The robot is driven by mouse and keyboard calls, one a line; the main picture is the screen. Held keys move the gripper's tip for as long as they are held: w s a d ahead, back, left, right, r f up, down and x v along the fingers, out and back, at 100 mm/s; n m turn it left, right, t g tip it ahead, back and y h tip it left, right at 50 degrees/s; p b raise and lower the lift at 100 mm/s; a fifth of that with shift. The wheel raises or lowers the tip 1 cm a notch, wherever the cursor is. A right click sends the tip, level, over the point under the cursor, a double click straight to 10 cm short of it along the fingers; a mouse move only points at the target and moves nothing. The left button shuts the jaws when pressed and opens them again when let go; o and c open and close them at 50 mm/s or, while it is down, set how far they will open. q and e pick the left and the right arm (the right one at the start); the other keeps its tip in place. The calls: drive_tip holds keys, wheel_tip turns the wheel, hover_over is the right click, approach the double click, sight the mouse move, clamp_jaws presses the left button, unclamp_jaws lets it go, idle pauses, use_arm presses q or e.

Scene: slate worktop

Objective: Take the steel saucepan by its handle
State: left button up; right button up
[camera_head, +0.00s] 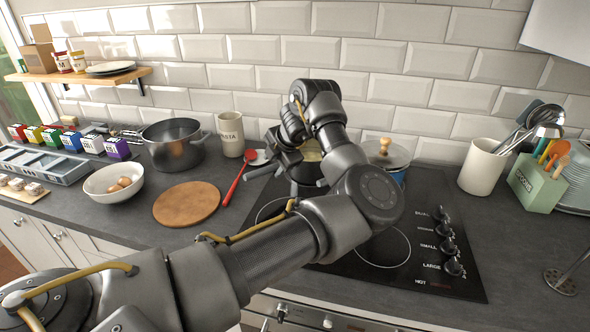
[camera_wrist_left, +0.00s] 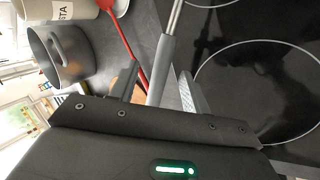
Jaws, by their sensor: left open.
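The steel saucepan (camera_head: 308,174) stands on the back of the hob in the head view, largely hidden behind my left arm and gripper. Its handle (camera_wrist_left: 162,68), a grey grip on a thin steel rod, runs between the two fingers in the left wrist view. My left gripper (camera_head: 272,160) is open around the handle; it also shows in the left wrist view (camera_wrist_left: 158,88). Gaps show between the handle and the fingers. The pan's body is outside the left wrist view. My right gripper is not in view.
A red spoon (camera_head: 238,174) lies left of the hob, near a pasta jar (camera_head: 231,134) and a round wooden board (camera_head: 186,204). A dark pot (camera_head: 174,146) stands further left. A lidded blue pot (camera_head: 388,156) stands at the hob's back right. The front of the hob (camera_head: 440,277) is clear.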

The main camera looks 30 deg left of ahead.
sight(274, 167)
use_arm(q)
drive_tip(key=shift+f+b, duration=0.3)
drive_tip(key=b+x, duration=0.3)
drive_tip(key=shift+w+a+f, duration=0.1)
drive_tip(key=shift+f, duration=0.3)
drive_tip(key=shift+w+a+f, duration=0.1)
drive_tip(key=shift+a+f, duration=0.15)
drive_tip(key=shift+a, duration=0.25)
drive_tip(key=shift+d, duration=0.1)
drive_tip(key=shift+d+r, duration=0.1)
drive_tip(key=c, duration=0.5)
clamp_jaws()
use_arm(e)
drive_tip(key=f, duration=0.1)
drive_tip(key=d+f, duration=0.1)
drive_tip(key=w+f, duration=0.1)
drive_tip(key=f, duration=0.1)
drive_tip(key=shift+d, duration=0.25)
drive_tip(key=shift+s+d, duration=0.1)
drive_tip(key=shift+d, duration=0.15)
